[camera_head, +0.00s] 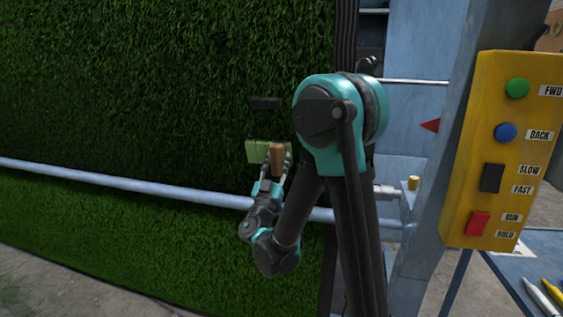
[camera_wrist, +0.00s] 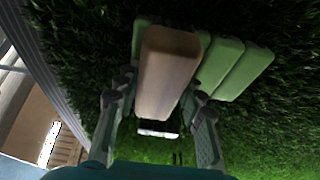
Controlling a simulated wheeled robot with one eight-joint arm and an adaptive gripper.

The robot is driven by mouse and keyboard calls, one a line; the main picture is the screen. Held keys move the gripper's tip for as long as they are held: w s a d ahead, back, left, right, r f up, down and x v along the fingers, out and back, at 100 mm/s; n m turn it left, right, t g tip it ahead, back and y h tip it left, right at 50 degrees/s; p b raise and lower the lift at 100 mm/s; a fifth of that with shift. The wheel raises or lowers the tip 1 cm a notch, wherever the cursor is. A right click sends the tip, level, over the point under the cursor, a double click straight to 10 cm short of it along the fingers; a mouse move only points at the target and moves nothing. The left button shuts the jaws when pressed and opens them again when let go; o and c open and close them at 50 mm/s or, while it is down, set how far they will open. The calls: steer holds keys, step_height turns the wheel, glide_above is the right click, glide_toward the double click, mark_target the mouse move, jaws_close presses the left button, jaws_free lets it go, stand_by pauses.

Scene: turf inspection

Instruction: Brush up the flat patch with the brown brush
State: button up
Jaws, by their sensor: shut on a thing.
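My gripper (camera_head: 275,170) is shut on the brown brush (camera_head: 277,155), holding it by its brown handle in front of the upright turf. In the wrist view, the handle (camera_wrist: 167,72) lies between the two fingers of my gripper (camera_wrist: 162,95). Green block-like pieces (camera_wrist: 232,68) show behind the handle, close to the turf; they also show in the head view (camera_head: 257,151). I cannot tell whether they belong to the brush or touch the turf. A flat patch is not clearly distinguishable in the turf (camera_head: 140,80).
A small dark bar (camera_head: 265,103) shows on the turf above the brush. A pale horizontal rail (camera_head: 120,182) crosses the turf below it. A blue-grey post (camera_head: 440,150) and yellow control box (camera_head: 505,150) stand at right. A blue table (camera_head: 540,262) holds markers.

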mark_target(247, 147)
steer(key=shift+w+a, duration=0.3)
steer(key=shift+a, duration=0.4)
steer(key=shift+w+a, duration=0.25)
steer(key=shift+a, duration=0.4)
steer(key=shift+w+a, duration=0.3)
steer(key=shift+a, duration=0.4)
steer(key=shift+a, duration=0.1)
steer(key=shift+w+a, duration=0.3)
steer(key=shift+a, duration=0.6)
steer(key=shift+w+a, duration=0.35)
steer(key=shift+a, duration=0.55)
steer(key=shift+w+a, duration=0.3)
steer(key=shift+a, duration=0.6)
steer(key=shift+a, duration=0.1)
steer(key=shift+w+a, duration=0.45)
steer(key=shift+a, duration=0.3)
steer(key=shift+d, duration=0.15)
